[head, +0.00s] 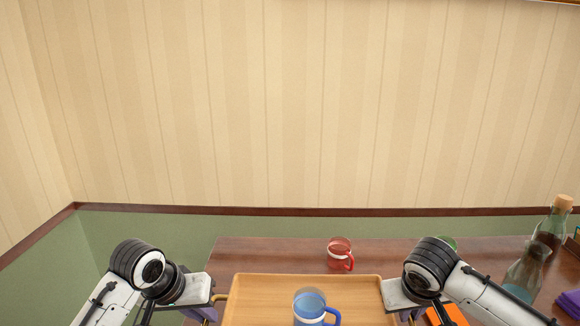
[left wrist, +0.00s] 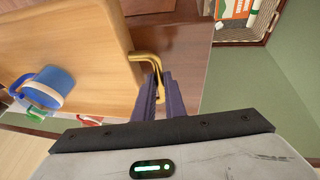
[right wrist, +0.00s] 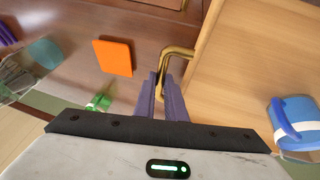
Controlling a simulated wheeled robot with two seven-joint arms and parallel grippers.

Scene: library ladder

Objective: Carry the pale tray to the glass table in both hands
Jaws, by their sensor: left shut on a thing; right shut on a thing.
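The pale wooden tray (head: 262,300) is in front of me at the bottom of the head view, with a blue mug (head: 309,304) standing on it. My left gripper (left wrist: 157,84) is shut on the tray's left brass handle (left wrist: 147,56). My right gripper (right wrist: 163,82) is shut on its right brass handle (right wrist: 178,52). The tray looks about level over a brown wooden table (head: 270,254). I cannot tell whether it touches the tabletop. Its near edge is cut off in the head view. No glass table is in view.
A red mug (head: 340,254) stands behind the tray. A basket (left wrist: 258,36) shows in the left wrist view. A wall is behind.

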